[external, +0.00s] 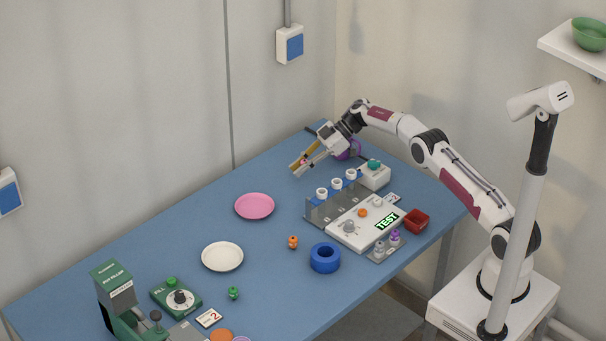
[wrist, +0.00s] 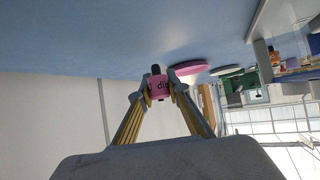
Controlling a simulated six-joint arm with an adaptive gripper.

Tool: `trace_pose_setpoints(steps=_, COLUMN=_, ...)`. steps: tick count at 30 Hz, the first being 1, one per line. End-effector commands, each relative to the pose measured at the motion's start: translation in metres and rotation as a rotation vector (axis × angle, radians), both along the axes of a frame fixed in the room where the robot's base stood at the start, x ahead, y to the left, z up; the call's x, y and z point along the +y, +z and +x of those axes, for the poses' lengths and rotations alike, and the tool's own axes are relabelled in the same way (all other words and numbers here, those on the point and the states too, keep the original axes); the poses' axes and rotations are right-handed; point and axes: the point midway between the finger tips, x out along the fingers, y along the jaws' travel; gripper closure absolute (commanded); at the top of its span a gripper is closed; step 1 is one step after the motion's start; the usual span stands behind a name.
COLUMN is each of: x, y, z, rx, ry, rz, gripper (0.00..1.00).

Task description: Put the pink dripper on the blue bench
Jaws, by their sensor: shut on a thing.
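The pink dripper (wrist: 158,86) is held between my fingertips. It is a small pink body with dark lettering and a black end, and it shows as a small pink spot in the external view (external: 304,162). My gripper (external: 298,167) is shut on it, above the far part of the blue bench (external: 285,205). The fingers point left and somewhat down. In the wrist view the bench surface (wrist: 85,35) fills the top, and the dripper appears apart from it; the exact gap is hard to tell.
A pink plate (external: 254,206) and a white plate (external: 222,256) lie on the bench. A grey rack with white cups (external: 337,184), a white tester (external: 366,222), a blue ring (external: 325,258) and a red bin (external: 415,221) stand at right. Bare bench lies between plates and rack.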

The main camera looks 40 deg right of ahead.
Motion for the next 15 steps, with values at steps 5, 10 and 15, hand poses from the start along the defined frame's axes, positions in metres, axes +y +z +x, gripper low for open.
trace_pose_setpoints(steps=5, x=0.000, y=-0.019, z=-0.001, rx=0.003, ry=0.001, rz=0.001, gripper=0.97)
trace_pose_setpoints(steps=10, x=0.000, y=-0.032, z=0.000, rx=0.001, ry=0.000, rz=0.001, gripper=0.97)
trace_pose_setpoints(steps=15, x=0.000, y=-0.034, z=0.000, rx=0.000, ry=0.000, rz=0.000, gripper=0.97)
